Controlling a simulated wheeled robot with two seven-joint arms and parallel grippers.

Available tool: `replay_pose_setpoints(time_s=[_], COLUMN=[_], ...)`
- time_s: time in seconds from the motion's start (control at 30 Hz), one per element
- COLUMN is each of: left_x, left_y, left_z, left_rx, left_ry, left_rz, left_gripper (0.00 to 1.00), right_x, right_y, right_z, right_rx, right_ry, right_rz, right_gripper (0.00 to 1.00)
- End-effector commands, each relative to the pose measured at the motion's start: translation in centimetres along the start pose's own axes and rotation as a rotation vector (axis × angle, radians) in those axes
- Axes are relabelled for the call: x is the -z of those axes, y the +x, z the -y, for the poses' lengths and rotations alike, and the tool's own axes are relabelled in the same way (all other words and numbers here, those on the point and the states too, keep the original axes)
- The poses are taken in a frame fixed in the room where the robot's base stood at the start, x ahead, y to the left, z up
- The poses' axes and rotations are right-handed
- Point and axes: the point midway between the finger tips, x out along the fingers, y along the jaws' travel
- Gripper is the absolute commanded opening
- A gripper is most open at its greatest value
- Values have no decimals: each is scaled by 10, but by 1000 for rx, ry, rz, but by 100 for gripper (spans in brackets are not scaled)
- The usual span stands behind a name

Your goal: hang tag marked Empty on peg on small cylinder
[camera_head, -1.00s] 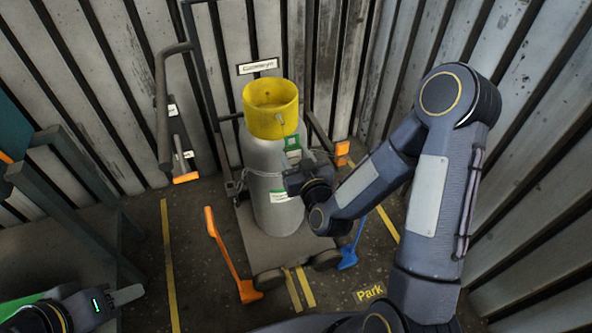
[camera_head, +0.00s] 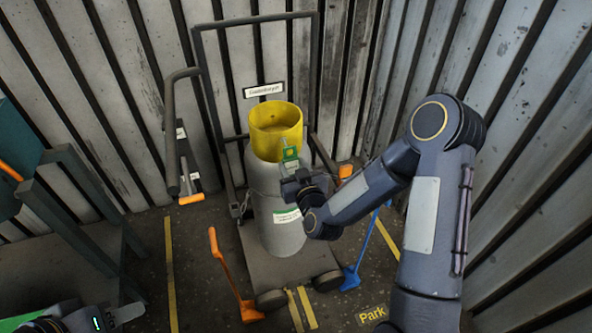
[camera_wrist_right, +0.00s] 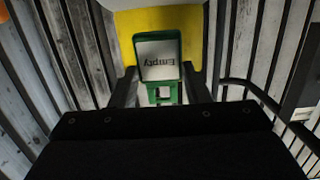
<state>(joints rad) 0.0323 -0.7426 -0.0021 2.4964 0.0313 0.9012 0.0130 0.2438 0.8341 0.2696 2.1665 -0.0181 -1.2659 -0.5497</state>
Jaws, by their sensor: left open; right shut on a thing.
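The small cylinder (camera_head: 265,190) is grey with a yellow collar (camera_head: 268,140) and stands upright on a trolley. My right gripper (camera_head: 291,171) is shut on the green-framed tag (camera_head: 289,155) in front of the collar's lower front. In the right wrist view the tag (camera_wrist_right: 158,60) has a white face reading "Empty", upside down, with the yellow collar behind it. The right gripper's fingers (camera_wrist_right: 163,92) flank its green lower end. The peg cannot be made out now; the tag may cover it. My left gripper (camera_head: 125,313) is open and empty at the bottom left, partly cut off.
The trolley (camera_head: 225,240) has a tall frame behind the cylinder. Corrugated walls close in behind and right. A dark frame (camera_head: 75,190) stands at the left.

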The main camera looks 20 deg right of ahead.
Motion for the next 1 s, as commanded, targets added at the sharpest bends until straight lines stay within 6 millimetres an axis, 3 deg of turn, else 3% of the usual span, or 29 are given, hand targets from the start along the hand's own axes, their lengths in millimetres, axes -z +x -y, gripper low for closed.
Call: replay_pose_setpoints(time_s=[0.43, 0.63, 1.0], left_x=[5, -2, -4], left_y=[-10, 3, 8], left_z=[-4, 1, 4], left_rx=[0, 0, 0], left_ry=[0, 0, 0], left_rz=[0, 0, 0], left_gripper=[42, 42, 42], right_x=[2, -5, -4], right_y=[27, 37, 40], right_z=[0, 0, 0], right_rx=[0, 1, 0], right_ry=[0, 0, -1], right_rz=[1, -1, 0], right_gripper=[21, 21, 21])
